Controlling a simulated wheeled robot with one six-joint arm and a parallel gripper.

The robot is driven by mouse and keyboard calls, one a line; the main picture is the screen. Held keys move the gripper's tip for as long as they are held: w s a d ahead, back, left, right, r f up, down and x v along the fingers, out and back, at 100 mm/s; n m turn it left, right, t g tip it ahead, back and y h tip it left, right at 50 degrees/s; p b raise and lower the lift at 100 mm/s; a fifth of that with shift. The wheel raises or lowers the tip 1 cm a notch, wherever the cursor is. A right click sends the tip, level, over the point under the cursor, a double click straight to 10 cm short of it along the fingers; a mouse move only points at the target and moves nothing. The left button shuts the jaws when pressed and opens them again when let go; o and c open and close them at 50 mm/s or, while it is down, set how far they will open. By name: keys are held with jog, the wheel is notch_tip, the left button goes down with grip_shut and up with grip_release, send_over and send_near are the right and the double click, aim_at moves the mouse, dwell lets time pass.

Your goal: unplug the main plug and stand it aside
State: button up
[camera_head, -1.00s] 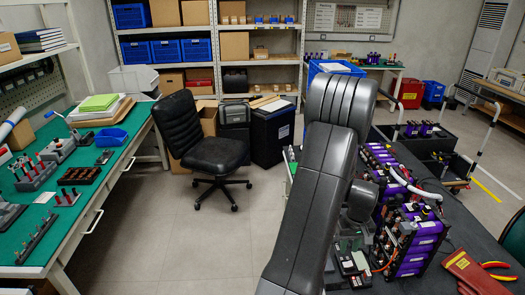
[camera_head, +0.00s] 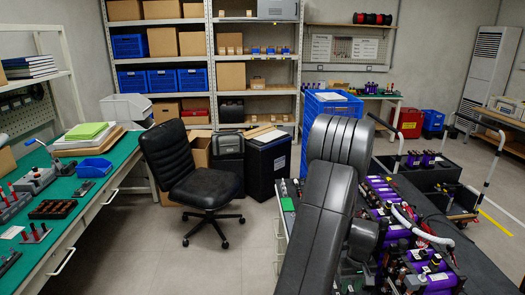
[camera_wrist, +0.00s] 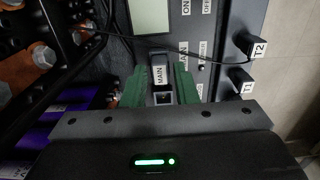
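The main plug (camera_wrist: 162,76), a dark block with a white MAIN label, shows upright in the middle of the wrist view against a grey panel (camera_wrist: 201,22). My gripper (camera_wrist: 161,70) has two green fingers, one on each side of the plug. A narrow gap seems to show on both sides, so the fingers look open around it and not closed on it. Whether the plug is fully seated cannot be told. In the head view my arm hides the gripper and the plug.
Plugs labelled T2 (camera_wrist: 257,47) and T1 (camera_wrist: 241,82) stand right of the fingers, with a thin black cable crossing above. Purple battery modules (camera_head: 436,276) crowd the dark workbench (camera_head: 480,262). An office chair (camera_head: 205,188) stands on the floor beyond.

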aim_at(351, 289)
jog(key=shift+f, duration=0.1)
jog(key=c, duration=0.5)
jog(key=shift+r+p, duration=1.1)
jog(key=shift+r, duration=0.9)
jog(key=shift+c, duration=0.2)
jog(key=shift+r, duration=0.2)
jog(key=s+a, duration=0.2)
jog(key=a, duration=0.1)
jog(key=s+a+f+p, duration=0.1)
jog(key=s+a, duration=0.1)
jog(key=a, duration=0.2)
jog(key=s+a, duration=0.3)
jog(key=shift+a+f, duration=0.2)
jog(key=shift+f, duration=0.05)
jog(key=shift+s+a+f, duration=0.1)
jog(key=shift+s+f, duration=0.05)
jog(key=shift+f, duration=0.05)
jog(key=shift+f+b, duration=1.3)
jog(key=shift+f, duration=0.25)
